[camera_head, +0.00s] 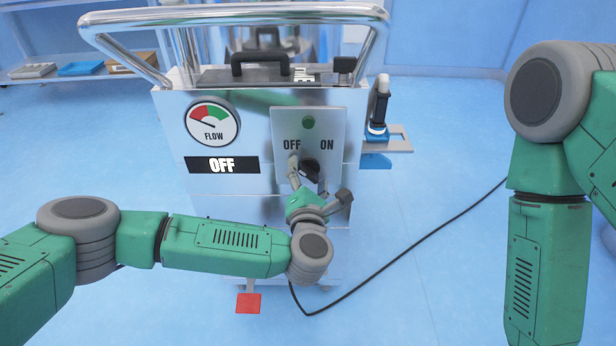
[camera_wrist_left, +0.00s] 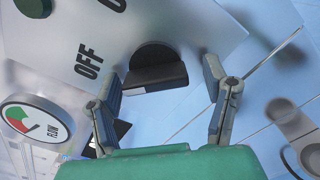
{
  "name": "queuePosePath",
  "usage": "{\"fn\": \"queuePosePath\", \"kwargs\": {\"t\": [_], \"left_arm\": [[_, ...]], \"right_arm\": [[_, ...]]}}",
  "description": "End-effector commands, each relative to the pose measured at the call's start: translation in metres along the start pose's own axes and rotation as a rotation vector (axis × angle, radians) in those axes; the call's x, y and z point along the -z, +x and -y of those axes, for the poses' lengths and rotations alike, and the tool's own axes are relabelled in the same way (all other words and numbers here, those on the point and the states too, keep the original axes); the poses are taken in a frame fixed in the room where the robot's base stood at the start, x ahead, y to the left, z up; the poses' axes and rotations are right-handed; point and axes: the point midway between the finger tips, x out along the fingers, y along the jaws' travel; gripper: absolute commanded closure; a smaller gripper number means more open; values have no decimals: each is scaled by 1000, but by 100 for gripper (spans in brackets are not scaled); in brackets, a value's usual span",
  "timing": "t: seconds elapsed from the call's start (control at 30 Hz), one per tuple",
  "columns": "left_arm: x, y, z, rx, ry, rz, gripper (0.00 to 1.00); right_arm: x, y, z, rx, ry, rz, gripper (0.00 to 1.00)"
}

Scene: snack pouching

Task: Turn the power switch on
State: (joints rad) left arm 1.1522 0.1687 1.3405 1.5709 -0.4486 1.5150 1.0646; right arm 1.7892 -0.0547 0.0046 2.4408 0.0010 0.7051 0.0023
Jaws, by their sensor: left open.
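The power switch is a black knob (camera_head: 311,166) on a grey plate (camera_head: 325,122) marked OFF on the left and ON on the right. My left gripper (camera_head: 307,178) is in front of it, partly covering it. In the left wrist view the knob (camera_wrist_left: 155,72) lies ahead between the spread fingers of the gripper (camera_wrist_left: 161,80). The fingers look apart from it, though contact cannot be told for sure. The label OFF (camera_head: 222,165) shows on a black strip under the flow dial (camera_head: 212,124). My right gripper is out of view.
The metal cart (camera_head: 225,190) has a bent tube handle (camera_head: 235,14) across its top. A side bracket (camera_head: 398,142) holds a dark handled tool (camera_head: 378,105). A black cable (camera_head: 400,255) runs over the blue floor. A red pad (camera_head: 248,303) lies low in front.

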Motion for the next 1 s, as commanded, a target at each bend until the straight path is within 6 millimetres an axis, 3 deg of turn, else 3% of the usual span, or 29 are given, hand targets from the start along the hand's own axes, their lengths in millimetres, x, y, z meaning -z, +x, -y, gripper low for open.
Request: {"fn": "queuePosePath", "kwargs": {"t": [0.13, 0.27, 0.3, 0.67, 1.0], "left_arm": [[0, 0, -1, 0, -1, 0, 31], [0, 0, 0, 0, 0, 0, 77], [0, 0, 0, 0, 0, 0, 81], [-1, 0, -1, 0, 40, 1, 81], [-3, 0, -3, 2, 265, 2, 81]], "right_arm": [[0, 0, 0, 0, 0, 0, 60], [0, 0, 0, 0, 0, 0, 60], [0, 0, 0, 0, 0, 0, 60], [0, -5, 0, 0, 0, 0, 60], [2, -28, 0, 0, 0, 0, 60]]}}
